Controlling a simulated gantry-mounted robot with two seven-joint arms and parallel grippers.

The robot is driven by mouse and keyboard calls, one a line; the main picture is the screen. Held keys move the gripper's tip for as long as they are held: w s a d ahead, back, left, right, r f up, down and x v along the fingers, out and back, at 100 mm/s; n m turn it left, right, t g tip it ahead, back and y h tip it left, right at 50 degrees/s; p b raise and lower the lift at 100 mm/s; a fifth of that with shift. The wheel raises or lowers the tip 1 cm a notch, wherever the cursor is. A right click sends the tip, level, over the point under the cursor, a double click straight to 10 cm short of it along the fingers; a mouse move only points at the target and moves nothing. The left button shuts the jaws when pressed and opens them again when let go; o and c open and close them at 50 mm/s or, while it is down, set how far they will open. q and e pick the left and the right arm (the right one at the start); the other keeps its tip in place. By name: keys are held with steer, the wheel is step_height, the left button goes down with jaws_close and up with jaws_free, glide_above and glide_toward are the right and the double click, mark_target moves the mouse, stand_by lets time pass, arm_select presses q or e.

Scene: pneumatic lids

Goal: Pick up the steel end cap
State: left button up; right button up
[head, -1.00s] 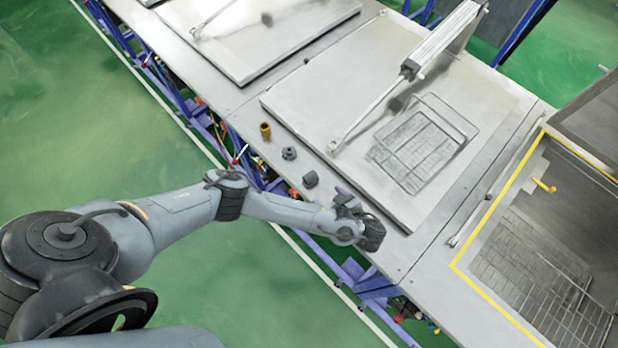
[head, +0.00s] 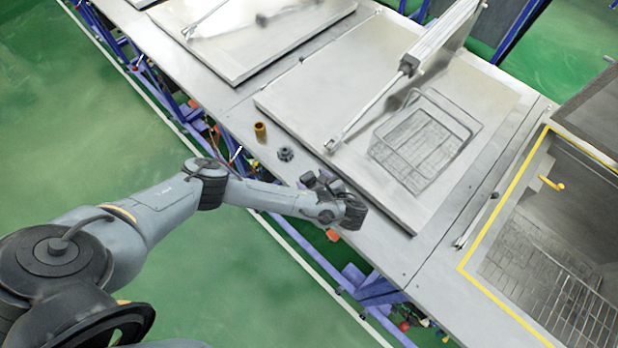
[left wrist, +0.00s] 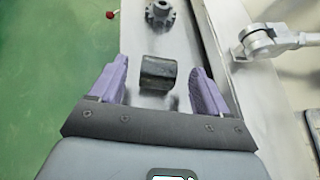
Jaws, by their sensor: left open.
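The steel end cap, a short dark grey cylinder (left wrist: 158,74), lies on the steel ledge in the left wrist view. In the head view the end cap (head: 307,179) shows just beside my left gripper (head: 324,182). My left gripper, with purple finger pads, is open in the left wrist view (left wrist: 158,86). The cap appears in the gap between its fingertips, with room on both sides and no visible contact. Whether the fingers are at the cap's height I cannot tell. My right gripper is not in view.
A dark gear (head: 285,154) and a brass-coloured cylinder (head: 260,131) stand further along the ledge; the gear also shows in the left wrist view (left wrist: 160,13). Green floor lies on the other side.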

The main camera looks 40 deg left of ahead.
mark_target(307, 175)
arm_select(q)
steer(key=shift+x, duration=1.65)
steer(key=shift+c, duration=0.4)
steer(key=c, duration=1.2)
steer(key=shift+r, duration=0.1)
steer(key=shift+c, duration=0.6)
steer(key=shift+r, duration=0.1)
